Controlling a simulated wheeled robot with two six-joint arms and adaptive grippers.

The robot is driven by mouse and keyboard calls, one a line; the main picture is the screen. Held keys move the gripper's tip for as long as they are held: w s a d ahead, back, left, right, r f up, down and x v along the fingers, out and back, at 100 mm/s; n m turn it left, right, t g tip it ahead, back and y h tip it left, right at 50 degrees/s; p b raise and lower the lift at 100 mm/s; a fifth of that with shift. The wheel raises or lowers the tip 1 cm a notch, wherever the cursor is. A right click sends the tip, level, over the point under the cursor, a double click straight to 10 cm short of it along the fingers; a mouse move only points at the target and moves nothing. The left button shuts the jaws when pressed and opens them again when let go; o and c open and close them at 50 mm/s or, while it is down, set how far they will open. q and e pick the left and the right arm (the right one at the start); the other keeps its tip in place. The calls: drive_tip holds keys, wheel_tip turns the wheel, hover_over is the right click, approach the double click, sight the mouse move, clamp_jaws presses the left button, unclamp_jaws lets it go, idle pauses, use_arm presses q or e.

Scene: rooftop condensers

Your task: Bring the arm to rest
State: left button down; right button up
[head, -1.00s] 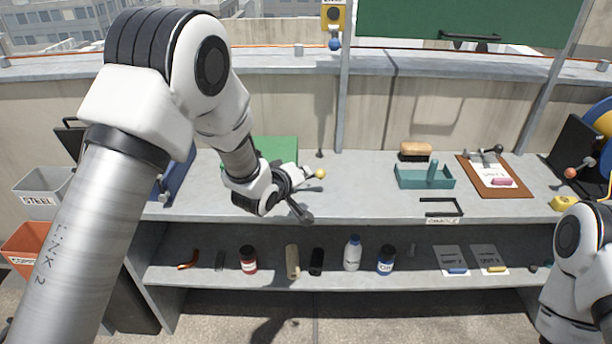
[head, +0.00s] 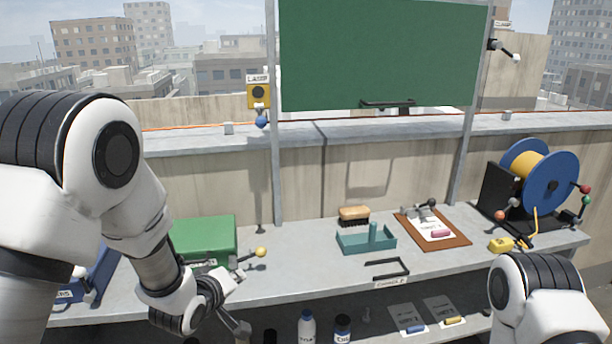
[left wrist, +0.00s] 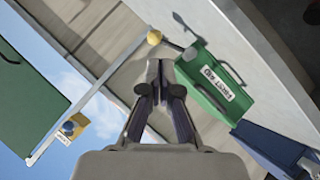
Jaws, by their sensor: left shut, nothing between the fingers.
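My left arm comes in from the left in the head view. Its gripper (head: 238,326) is low in front of the bench's front edge, below the green box (head: 203,238). In the left wrist view my left gripper (left wrist: 160,78) is shut with nothing between its fingers. The green box (left wrist: 217,85), with a white label, lies to the right of the fingertips there. A yellow-knobbed lever (head: 261,252) sits right of the box; its knob (left wrist: 154,38) is beyond the fingertips. My right arm shows at the lower right, but its gripper is out of view.
The grey bench (head: 310,262) carries a teal tray (head: 352,243), a brush (head: 354,214), a clipboard (head: 457,240) and a cable reel (head: 566,182). Bottles, including a white one (head: 307,328), stand on the shelf below.

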use_arm(q)
drive_tip(key=s+a+f+g, duration=0.1)
drive_tip(key=s+f+g, duration=0.2)
drive_tip(key=s+f, duration=0.5)
drive_tip(key=s+a+f+g, duration=0.15)
drive_tip(key=s+f, duration=0.25)
drive_tip(key=f, duration=0.8)
drive_tip(key=s+a+f+m+g+y, duration=0.1)
drive_tip(key=s+f+m+g, duration=0.2)
drive_tip(key=s, duration=0.9)
drive_tip(key=s+a+f+m+g+y, duration=0.1)
drive_tip(key=s+f+m+g, duration=0.3)
drive_tip(key=s, duration=0.7)
drive_tip(key=shift+s+a+f+m, duration=0.25)
drive_tip(key=shift+s+f+m, duration=0.1)
drive_tip(key=shift+f, duration=0.35)
drive_tip(key=shift+g, duration=0.25)
